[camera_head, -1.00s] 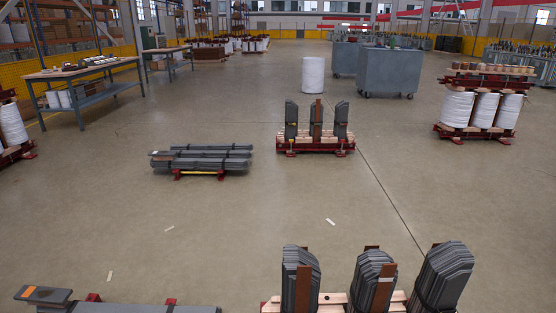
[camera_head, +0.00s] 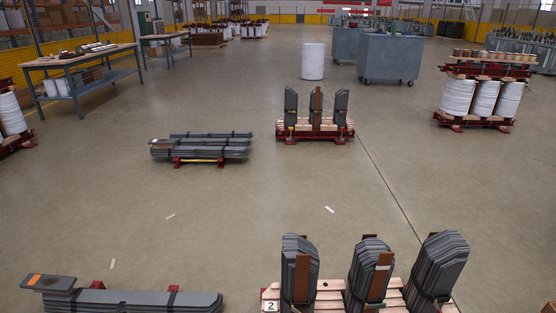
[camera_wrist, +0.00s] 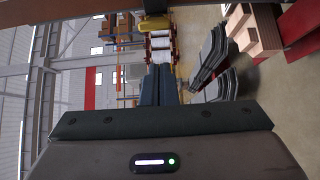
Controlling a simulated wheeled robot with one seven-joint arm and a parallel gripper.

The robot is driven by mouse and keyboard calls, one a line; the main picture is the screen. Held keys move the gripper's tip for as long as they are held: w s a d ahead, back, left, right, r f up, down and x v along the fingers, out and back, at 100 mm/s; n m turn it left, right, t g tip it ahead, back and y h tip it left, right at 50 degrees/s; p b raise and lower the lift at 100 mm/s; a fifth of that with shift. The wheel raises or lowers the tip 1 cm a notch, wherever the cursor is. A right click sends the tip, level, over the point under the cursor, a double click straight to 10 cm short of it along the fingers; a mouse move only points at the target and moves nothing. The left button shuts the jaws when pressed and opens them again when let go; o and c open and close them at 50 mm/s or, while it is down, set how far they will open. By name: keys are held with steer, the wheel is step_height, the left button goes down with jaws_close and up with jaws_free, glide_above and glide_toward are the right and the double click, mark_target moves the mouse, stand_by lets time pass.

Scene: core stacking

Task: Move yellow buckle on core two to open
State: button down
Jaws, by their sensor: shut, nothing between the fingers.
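Core two, marked by a white "2" plate (camera_head: 270,306), stands at the bottom right of the head view and is cut off by the lower edge. It has three upright dark laminated legs (camera_head: 370,268) with brown boards on a pale wooden base (camera_head: 333,295). Dark straps cross the legs low down. I cannot make out a yellow buckle on it in either view. My gripper (camera_wrist: 158,72) shows in the wrist view with its two dark fingers together, empty. The gripper is not in the head view.
Flat dark bars (camera_head: 140,301) lie at the bottom left. A second core (camera_head: 314,130) and a bar stack (camera_head: 200,148) stand farther off. Open floor lies between them. In the sideways wrist view, wooden blocks (camera_wrist: 258,30) and dark laminations (camera_wrist: 213,55) show at right.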

steer(key=shift+a, duration=0.25)
steer(key=shift+w+a+p, duration=0.2)
steer(key=shift+a+p, duration=0.2)
steer(key=shift+a, duration=0.5)
steer(key=c, duration=1.6)
jaws_free()
steer(key=shift+c, duration=0.2)
steer(key=p+v, duration=0.2)
steer(key=v, duration=1.1)
steer(key=shift+s+d, duration=0.25)
steer(key=shift+d, duration=0.05)
